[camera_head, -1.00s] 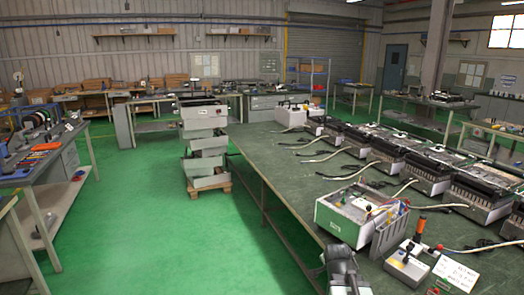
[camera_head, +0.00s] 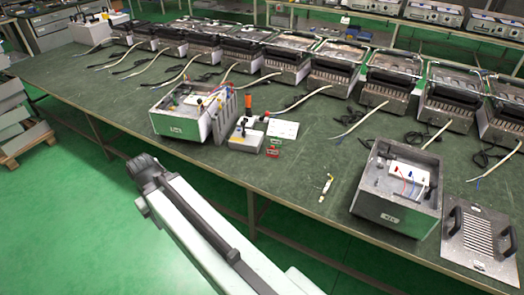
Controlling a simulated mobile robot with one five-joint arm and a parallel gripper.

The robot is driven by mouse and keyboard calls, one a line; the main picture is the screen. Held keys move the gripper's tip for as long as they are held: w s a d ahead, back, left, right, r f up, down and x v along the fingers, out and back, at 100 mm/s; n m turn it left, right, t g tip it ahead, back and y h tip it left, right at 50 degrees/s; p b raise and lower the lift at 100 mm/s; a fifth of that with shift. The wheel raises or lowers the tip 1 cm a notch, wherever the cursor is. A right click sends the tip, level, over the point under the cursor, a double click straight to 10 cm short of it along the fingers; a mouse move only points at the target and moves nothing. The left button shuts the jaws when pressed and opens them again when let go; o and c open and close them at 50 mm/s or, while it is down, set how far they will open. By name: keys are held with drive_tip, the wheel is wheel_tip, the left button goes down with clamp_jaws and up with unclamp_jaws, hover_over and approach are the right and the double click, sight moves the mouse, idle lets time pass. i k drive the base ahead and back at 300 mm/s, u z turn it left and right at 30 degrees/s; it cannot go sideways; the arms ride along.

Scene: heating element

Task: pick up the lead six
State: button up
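Several pale leads lie on the green workbench (camera_head: 110,115), in front of a row of metal heating units. They include a lead near the middle (camera_head: 306,99), one farther right (camera_head: 362,121) and one near the right unit (camera_head: 436,135). No readable number shows which is lead six. My arm reaches in from the bottom with a dark joint at its upper left end, over the floor by the bench's front edge. It touches no lead in view. My gripper's fingers do not show.
Green floor (camera_head: 90,220) is clear at left.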

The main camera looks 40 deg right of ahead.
sight(323, 192)
drive_tip(key=z, duration=1.75)
drive_tip(key=k, duration=0.55)
drive_tip(key=z, duration=0.25)
